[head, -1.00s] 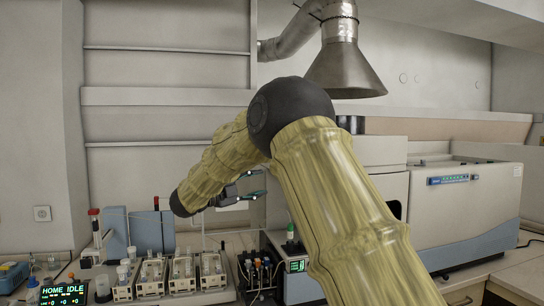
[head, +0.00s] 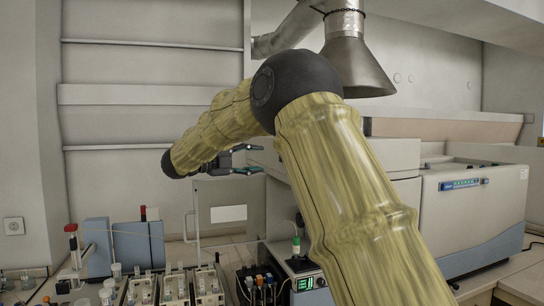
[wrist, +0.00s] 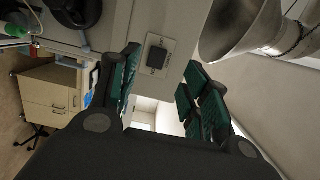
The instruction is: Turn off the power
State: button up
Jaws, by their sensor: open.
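The plasma spectrometer (head: 462,225) is the large white and blue-grey instrument at the right of the head view, with a small blue panel on its front. In the wrist view a dark square switch (wrist: 157,57) sits on a light plate on a pale wall or casing. It lies between my fingers in the picture, apart from them. I cannot tell whether it is on or off. My gripper (head: 252,160) is open and empty, left of the instrument in the head view. Its green-padded fingers also show in the wrist view (wrist: 164,70). My arm hides part of the instrument.
A metal exhaust hood (head: 352,62) hangs above the instrument; in the wrist view it is close at right. Several small pump-like units (head: 177,288) and blue-grey boxes (head: 138,245) stand on the bench at lower left. A small device with a green display (head: 308,284) stands near my arm.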

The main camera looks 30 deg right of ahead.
jog(key=d+p, duration=0.2)
jog(key=d, duration=0.5)
jog(key=shift+s+d+f, duration=0.15)
jog(key=shift+d+f, duration=0.05)
jog(key=shift+d, duration=0.05)
jog(key=shift+c, duration=0.2)
